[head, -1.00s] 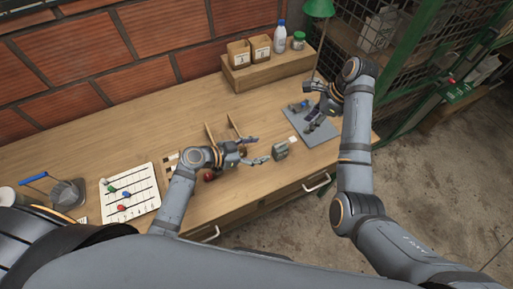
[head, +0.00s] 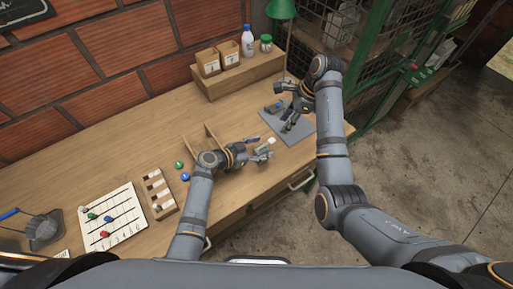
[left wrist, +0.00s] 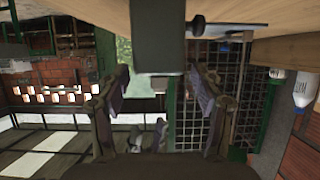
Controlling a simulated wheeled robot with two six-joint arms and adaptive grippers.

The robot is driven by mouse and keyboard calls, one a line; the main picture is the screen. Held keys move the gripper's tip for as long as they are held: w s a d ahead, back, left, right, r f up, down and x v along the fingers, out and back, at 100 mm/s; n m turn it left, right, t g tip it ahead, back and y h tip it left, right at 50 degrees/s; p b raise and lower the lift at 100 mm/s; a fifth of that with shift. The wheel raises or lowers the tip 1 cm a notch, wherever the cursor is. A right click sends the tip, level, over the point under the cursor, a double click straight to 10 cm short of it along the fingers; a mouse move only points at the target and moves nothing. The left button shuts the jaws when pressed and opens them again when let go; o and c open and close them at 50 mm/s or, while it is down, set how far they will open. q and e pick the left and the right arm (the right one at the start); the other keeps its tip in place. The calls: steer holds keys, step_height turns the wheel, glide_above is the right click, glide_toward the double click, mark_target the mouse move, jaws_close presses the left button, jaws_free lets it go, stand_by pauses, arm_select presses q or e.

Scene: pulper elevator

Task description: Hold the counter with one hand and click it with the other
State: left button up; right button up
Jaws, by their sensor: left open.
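The counter (head: 263,151) is a small grey box standing on the wooden bench near its front edge, partly hidden by my left gripper in the head view. In the left wrist view it is the dark block (left wrist: 160,35) at top centre, between the fingers' lines. My left gripper (head: 266,149) is low over the bench, open, with its fingertips around the counter; contact cannot be told. My right gripper (head: 283,108) is above the grey mat, further back and to the right, with its fingers spread and apart from the counter.
The grey mat (head: 301,132) holds small tools under my right gripper. A wooden divider (head: 196,141) stands behind my left gripper. A wooden riser (head: 237,78) with boxes and bottles is at the back. A white board (head: 113,222) with coloured pieces lies left.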

arm_select(q)
steer(key=c, duration=1.3)
arm_select(e)
steer(key=shift+c, duration=0.2)
jaws_close()
